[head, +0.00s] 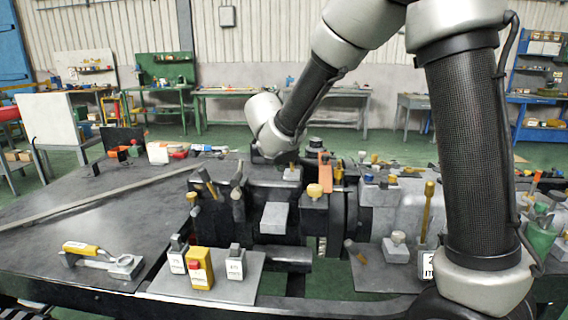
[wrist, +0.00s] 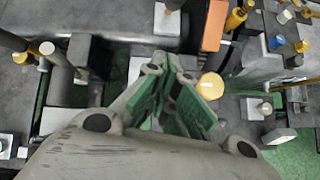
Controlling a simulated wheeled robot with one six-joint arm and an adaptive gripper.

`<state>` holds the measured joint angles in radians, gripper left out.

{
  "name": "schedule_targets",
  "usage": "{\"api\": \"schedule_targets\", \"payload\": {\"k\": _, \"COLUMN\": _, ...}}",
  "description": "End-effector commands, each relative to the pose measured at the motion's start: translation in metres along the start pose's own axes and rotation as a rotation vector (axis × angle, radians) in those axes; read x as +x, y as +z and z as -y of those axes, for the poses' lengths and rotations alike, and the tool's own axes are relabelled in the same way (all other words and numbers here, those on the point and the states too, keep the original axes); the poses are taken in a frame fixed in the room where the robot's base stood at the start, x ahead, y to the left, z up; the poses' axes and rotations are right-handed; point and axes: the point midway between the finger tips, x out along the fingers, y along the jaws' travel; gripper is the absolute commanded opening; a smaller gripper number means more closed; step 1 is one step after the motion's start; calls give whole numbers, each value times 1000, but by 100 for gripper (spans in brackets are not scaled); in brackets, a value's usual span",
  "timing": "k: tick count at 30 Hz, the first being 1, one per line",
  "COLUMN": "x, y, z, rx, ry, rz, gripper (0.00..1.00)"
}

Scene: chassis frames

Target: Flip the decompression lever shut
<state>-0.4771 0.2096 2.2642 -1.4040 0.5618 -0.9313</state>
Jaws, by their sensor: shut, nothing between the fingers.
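No lever carries a readable name, so I cannot tell for sure which one is the decompression lever. An upright orange lever or plate (head: 325,172) stands on top of the dark engine block (head: 262,205). It also shows at the top of the wrist view (wrist: 214,25), right of my gripper. My gripper (wrist: 172,68) is shut and empty above the block, its green-padded fingers together. It appears apart from the orange piece. A pale yellow round knob (wrist: 211,86) lies just right of the fingers. In the head view my gripper is mostly hidden behind the wrist and block parts.
A yellow-handled lever (head: 82,248) lies on the left plate. A yellow box with a red button (head: 199,268) stands at the front between labelled grey switches. A tall yellow lever (head: 427,208) stands at the right. Several small knobs crowd the block; the left plate is mostly clear.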

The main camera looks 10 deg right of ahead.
Motion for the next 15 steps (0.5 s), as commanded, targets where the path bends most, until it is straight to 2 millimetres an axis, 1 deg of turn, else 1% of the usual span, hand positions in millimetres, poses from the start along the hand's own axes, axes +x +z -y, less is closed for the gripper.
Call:
{"api": "schedule_targets", "payload": {"k": 5, "x": 32, "y": -1, "z": 2, "rx": 0, "ry": -6, "rz": -3, "gripper": 0}}
{"api": "schedule_targets", "payload": {"k": 9, "x": 62, "y": -1, "z": 2, "rx": -1, "ry": -6, "rz": -2, "gripper": 0}}
{"api": "schedule_targets", "payload": {"k": 14, "x": 95, "y": 0, "z": 2, "rx": 0, "ry": -5, "rz": -2, "gripper": 0}}
{"api": "schedule_targets", "payload": {"k": 15, "x": 96, "y": 7, "z": 1, "rx": 2, "ry": -2, "rz": 1, "gripper": 0}}
